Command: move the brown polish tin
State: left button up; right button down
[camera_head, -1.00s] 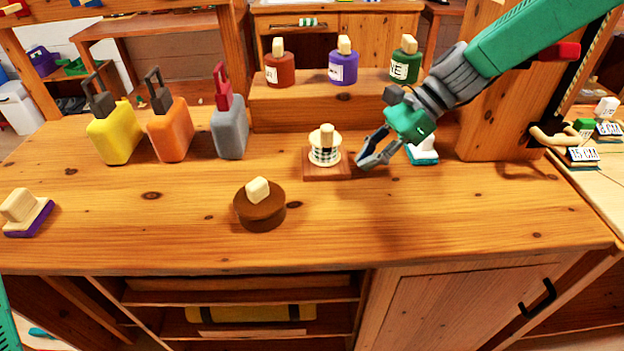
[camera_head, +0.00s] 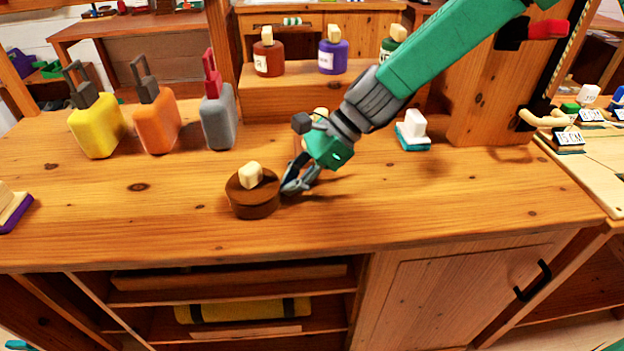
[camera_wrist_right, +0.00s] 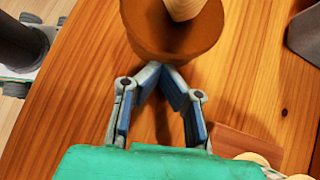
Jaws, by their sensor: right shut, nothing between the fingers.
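The brown polish tin (camera_head: 254,200) is a round brown tin with a pale wooden knob on top, standing upright on the wooden bench. In the right wrist view the tin (camera_wrist_right: 165,35) is just ahead of my fingertips. My right gripper (camera_head: 286,190) is shut and empty, low over the bench at the tin's right side. In the wrist view its fingers (camera_wrist_right: 163,70) meet at the tips close against the tin's side; I cannot tell if they touch it. My left gripper is not in view.
Yellow (camera_head: 98,128), orange (camera_head: 157,125) and grey (camera_head: 219,122) bottles stand behind left. A purple-edged brush (camera_head: 12,208) lies at the left. A raised shelf (camera_head: 290,98) with bottles is behind. A white-and-teal block (camera_head: 413,132) stands right. The front right bench top is clear.

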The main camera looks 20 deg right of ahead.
aim_at(261, 181)
jog(key=shift+a+r, duration=0.15)
jog(key=shift+a, duration=0.5)
jog(key=shift+d, duration=0.45)
jog(key=a+p, duration=0.2)
jog(key=p, duration=0.1)
jog(key=shift+w+a, duration=0.1)
jog(key=shift+a, duration=0.1)
jog(key=a+p, duration=0.2)
jog(key=a, duration=0.2)
jog(key=shift+w+a, duration=0.15)
jog(key=shift+a, duration=0.15)
jog(key=a, duration=0.2)
jog(key=shift+a, duration=0.4)
jog(key=shift+d, duration=0.95)
jog(key=shift+d+p, duration=0.5)
jog(key=shift+d, duration=0.25)
jog(key=p+v, duration=0.1)
jog(key=v, duration=0.5)
jog(key=d+f+p+v, duration=0.1)
jog(key=v, duration=0.3)
jog(key=shift+p, duration=0.35)
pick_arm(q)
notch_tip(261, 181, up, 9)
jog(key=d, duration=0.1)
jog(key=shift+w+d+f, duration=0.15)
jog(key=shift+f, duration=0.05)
pick_arm(e)
jog(key=shift+d+r, duration=0.3)
